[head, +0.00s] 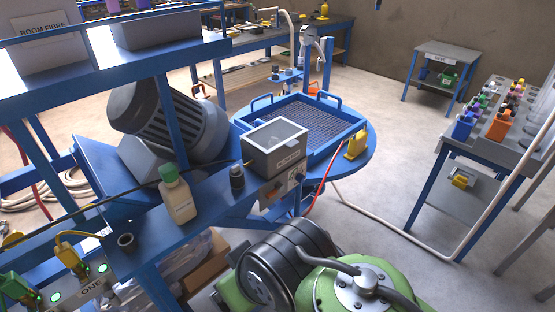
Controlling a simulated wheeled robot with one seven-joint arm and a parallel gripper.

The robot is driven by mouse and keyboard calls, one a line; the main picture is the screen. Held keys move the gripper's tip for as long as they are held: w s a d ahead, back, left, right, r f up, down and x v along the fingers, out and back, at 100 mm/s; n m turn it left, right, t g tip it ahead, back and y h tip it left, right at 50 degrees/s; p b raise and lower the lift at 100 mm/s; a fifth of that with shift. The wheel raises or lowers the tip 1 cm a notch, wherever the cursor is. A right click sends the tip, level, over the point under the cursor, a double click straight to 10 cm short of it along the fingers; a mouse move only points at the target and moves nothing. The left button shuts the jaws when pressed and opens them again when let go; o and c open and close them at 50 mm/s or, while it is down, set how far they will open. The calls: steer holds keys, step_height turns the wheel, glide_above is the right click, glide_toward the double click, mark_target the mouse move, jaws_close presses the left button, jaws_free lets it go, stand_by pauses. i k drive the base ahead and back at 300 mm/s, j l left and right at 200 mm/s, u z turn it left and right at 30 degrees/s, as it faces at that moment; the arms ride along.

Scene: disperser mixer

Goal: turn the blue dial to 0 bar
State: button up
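I cannot make out my gripper in this view.
A cream bottle (178,198) and a small dark bottle (237,178) stand on the shelf. A round blue table (352,172) holds a blue mesh tray (312,119) and a yellow object (356,143). A red hose (323,182) hangs near the panel.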

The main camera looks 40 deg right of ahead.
mark_target(301, 178)
steer(key=z, duration=1.5)
steer(key=i+j+u, duration=0.15)
steer(key=u, duration=0.3)
steer(key=i+j+u, duration=0.1)
steer(key=u, duration=0.35)
steer(key=i+l, duration=0.05)
